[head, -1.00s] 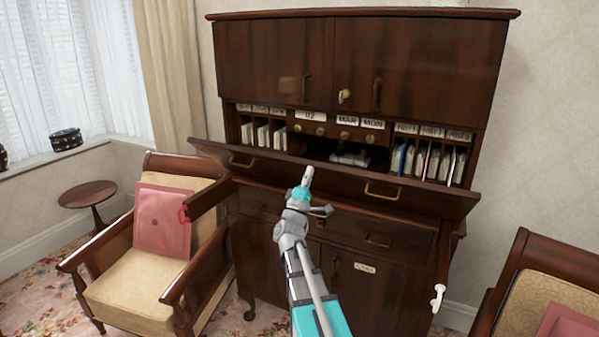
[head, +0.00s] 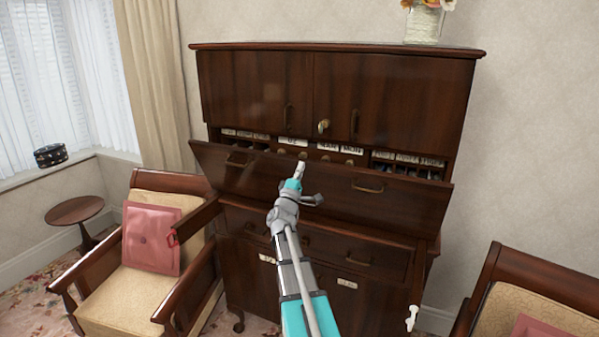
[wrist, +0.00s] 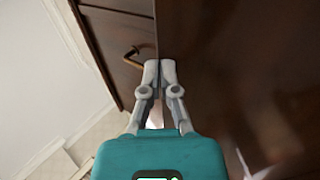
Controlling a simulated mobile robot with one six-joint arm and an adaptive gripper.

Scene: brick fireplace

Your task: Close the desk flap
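The desk flap (head: 400,205) is a dark wood panel with brass handles on the brown cabinet (head: 260,85). It is tilted up steeply, its top edge still standing out from the cabinet, with a gap above. Pigeonholes with labels (head: 330,148) show through that gap. My gripper (head: 300,168) is in front of the flap's outer face, near its middle; I cannot tell if it touches. In the wrist view its fingers (wrist: 158,68) are together and hold nothing visible. Dark wood fills the right of that view, and a brass handle (wrist: 132,57) shows left of the fingertips.
A wooden armchair (head: 145,260) with a pink cushion stands at left, close to the cabinet. Another armchair (head: 530,290) is at right. A small round table (head: 75,210) is by the window. A vase (head: 424,22) stands on the cabinet top.

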